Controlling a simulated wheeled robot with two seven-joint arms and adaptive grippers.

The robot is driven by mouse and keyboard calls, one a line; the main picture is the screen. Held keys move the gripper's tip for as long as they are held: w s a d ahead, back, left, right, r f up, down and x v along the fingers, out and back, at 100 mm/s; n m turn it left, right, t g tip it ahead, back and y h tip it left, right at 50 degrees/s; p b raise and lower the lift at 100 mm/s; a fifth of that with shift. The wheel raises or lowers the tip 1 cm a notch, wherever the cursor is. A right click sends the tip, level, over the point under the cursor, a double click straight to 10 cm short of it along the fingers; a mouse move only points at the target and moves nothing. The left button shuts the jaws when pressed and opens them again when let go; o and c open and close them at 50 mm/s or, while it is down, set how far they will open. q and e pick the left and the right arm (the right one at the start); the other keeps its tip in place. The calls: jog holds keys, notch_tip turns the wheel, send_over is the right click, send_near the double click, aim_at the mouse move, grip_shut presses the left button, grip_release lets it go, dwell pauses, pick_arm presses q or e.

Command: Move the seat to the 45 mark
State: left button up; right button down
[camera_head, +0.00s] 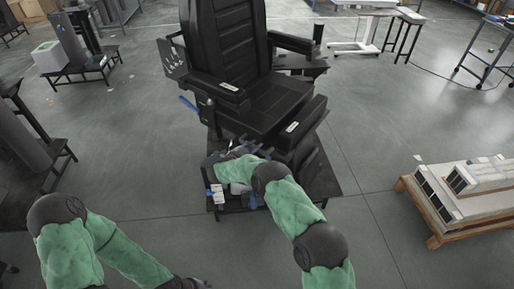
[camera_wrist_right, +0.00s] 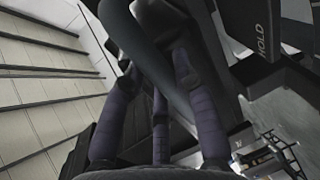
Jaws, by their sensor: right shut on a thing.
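The black seat (camera_head: 265,100) with a tall backrest and two armrests stands upright on a dark base plate in the head view. My right gripper (camera_head: 232,152) reaches in low at the seat's front left, below the cushion. In the right wrist view its dark fingers (camera_wrist_right: 157,75) are closed around a smooth dark grey bar (camera_wrist_right: 150,45), which looks like a lever. The bar's far end is hidden. My left gripper (camera_head: 188,284) is at the bottom edge of the head view, mostly cut off, away from the seat. No 45 mark can be read.
A black panel lettered HOLD (camera_wrist_right: 262,28) is beside the bar. A blue handle (camera_head: 188,104) sticks out at the seat's left side. A wooden pallet with boxes (camera_head: 440,236) stands at the right. The floor between pallet and seat is clear.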

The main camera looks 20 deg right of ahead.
jog(key=shift+w+a+f, duration=0.15)
jog(key=shift+a+f, duration=0.05)
jog(key=shift+a, duration=0.3)
jog(key=shift+a, duration=0.1)
jog(key=c, duration=1.2)
grip_release()
jog(key=shift+o, duration=1.3)
jog(key=shift+w+a, duration=0.15)
jog(key=shift+w, duration=0.05)
jog(key=shift+r, duration=0.1)
jog(key=shift+s, duration=0.15)
jog(key=v, duration=1.1)
jog(key=shift+a, duration=0.4)
